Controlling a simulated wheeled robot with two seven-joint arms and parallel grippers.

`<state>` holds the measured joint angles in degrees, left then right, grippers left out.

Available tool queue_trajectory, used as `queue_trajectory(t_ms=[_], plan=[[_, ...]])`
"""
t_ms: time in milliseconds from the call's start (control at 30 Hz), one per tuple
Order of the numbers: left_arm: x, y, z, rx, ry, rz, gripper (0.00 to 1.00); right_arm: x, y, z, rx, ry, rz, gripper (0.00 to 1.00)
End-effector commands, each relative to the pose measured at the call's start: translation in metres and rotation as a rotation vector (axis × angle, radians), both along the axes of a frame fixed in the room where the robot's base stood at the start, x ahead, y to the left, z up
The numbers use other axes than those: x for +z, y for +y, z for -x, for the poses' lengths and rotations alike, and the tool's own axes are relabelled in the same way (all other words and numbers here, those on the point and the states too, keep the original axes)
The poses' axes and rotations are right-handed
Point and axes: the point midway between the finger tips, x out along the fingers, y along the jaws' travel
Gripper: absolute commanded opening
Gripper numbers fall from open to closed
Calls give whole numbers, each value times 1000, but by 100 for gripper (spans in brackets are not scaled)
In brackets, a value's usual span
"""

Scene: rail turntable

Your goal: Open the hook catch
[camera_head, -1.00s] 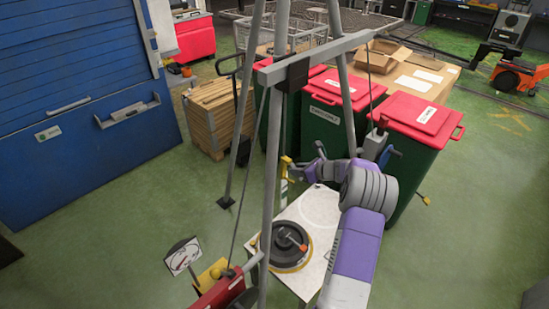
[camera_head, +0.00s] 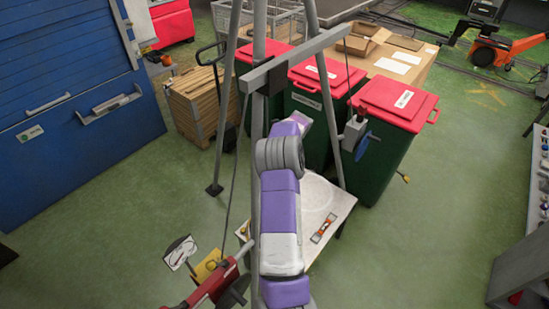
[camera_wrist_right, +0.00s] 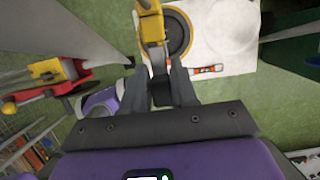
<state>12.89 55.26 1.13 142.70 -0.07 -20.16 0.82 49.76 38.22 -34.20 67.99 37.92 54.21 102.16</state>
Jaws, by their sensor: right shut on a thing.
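The yellow hook catch (camera_wrist_right: 151,27) shows at the top of the right wrist view, with a dark part running down from it. My right gripper (camera_wrist_right: 161,75) is shut on this catch, its dark fingers on either side of its lower part. In the head view my right arm covers the gripper and the catch. I cannot tell whether the catch is engaged. My left gripper is not in view.
A grey tripod frame (camera_head: 328,44) stands around my right arm. A white table (camera_head: 337,196) carries a dark round disc (camera_wrist_right: 177,31) and a small red-framed level (camera_head: 323,228). Red-lidded green bins (camera_head: 385,160) stand behind. A red-handled device (camera_head: 214,285) is at lower left.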

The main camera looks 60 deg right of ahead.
Motion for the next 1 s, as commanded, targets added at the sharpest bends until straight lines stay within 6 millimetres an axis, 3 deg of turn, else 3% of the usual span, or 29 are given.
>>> queue_trajectory(t_ms=[667,700,800,833,1000], plan=[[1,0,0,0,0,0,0,2,-2,3,-4,69,-16,0],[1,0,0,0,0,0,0,2,-1,3,-4,69,-16,29],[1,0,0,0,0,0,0,2,-1,2,-3,69,-17,44],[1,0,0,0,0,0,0,2,-1,2,-3,68,-17,49],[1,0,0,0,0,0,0,2,-1,2,-3,67,-17,49]])
